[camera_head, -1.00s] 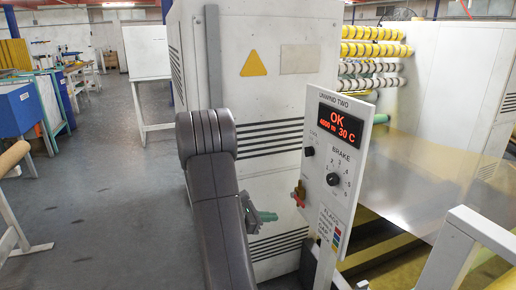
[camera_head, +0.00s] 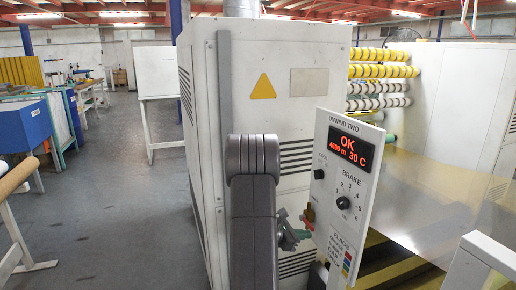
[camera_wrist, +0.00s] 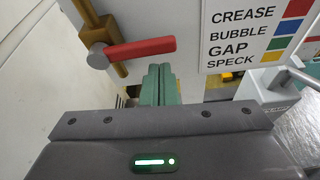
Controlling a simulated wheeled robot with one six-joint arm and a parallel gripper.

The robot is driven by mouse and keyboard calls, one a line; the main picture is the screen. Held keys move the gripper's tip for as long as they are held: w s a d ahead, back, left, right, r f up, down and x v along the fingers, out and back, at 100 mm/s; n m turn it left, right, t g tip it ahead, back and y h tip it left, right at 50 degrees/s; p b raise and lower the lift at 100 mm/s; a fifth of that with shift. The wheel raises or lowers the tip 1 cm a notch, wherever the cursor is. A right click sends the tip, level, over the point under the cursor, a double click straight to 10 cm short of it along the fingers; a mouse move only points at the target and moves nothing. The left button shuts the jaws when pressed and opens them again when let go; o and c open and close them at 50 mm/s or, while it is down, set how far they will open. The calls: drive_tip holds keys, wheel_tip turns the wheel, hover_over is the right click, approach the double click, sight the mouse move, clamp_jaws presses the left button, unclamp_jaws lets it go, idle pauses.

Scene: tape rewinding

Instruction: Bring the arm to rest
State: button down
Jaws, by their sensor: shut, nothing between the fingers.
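My arm (camera_head: 253,205) rises in front of the white machine cabinet in the head view, its dark elbow uppermost. My gripper (camera_head: 294,236) has green fingers and shows just right of the arm, low beside the control panel (camera_head: 345,190). In the wrist view my gripper (camera_wrist: 160,82) has its two green fingers together with nothing between them. The fingertips appear just below a red lever (camera_wrist: 140,50) on a brass fitting. I cannot tell whether they touch anything.
The panel reads OK, 4600 m, 30 C, with a brake dial (camera_head: 343,203). The cabinet (camera_head: 255,110) stands close behind my arm. A white frame (camera_head: 485,262) is at the lower right. Open floor (camera_head: 120,220) lies to the left, with benches beyond.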

drive_tip(key=shift+d+r+p, duration=0.1)
drive_tip(key=shift+r+p, duration=0.2)
drive_tip(key=shift+r, duration=0.3)
drive_tip(key=shift+f, duration=0.15)
